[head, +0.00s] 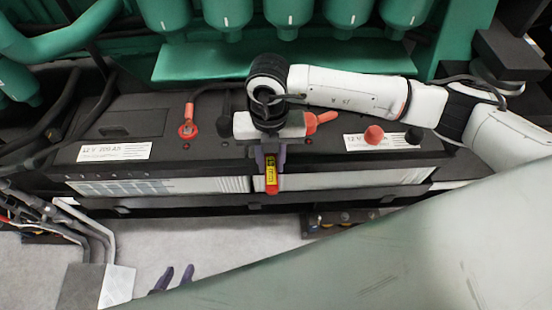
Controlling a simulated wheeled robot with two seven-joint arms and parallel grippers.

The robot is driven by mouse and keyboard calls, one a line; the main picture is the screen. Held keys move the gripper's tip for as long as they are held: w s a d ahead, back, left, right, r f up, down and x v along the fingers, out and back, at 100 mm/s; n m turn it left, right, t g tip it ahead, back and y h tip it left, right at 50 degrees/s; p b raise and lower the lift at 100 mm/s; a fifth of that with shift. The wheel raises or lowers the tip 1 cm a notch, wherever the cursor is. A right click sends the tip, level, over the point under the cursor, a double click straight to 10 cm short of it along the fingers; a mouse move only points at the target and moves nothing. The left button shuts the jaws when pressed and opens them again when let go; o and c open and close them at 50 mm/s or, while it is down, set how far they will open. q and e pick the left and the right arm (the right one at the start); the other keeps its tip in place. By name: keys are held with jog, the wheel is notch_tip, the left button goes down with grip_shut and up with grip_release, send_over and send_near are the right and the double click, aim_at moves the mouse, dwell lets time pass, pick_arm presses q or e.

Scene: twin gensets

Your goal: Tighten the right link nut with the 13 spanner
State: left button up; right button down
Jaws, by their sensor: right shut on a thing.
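My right gripper (270,160) points down at the front edge of the black batteries, near the middle of the picture. It is shut on a tool with a red and yellow handle (271,179), which looks like the 13 spanner; its size mark is too small to read. The spanner's head is hidden by the gripper and wrist. I cannot make out the right link nut. My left gripper (174,279) shows only its purple fingertips at the bottom left, apart and empty, over the pale floor.
The left battery (117,130) has a red terminal (187,130) and a black cap (224,126). The right battery has a red cap (374,135) and a black cap (413,136). An orange-red boot (318,121) lies beside my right wrist. Green engine parts (290,60) stand close behind.

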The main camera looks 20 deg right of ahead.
jog(key=shift+w+a+m, duration=0.1)
jog(key=shift+a+m, duration=0.3)
jog(key=shift+a, duration=0.05)
jog(key=shift+w+a+m, duration=0.25)
jog(key=shift+a+m, duration=0.2)
jog(key=shift+a, duration=0.05)
jog(key=shift+w+a+m, duration=0.2)
jog(key=shift+a+m, duration=0.25)
jog(key=shift+w+a+m, duration=0.6)
jog(key=shift+a+m, duration=0.3)
jog(key=shift+w, duration=0.1)
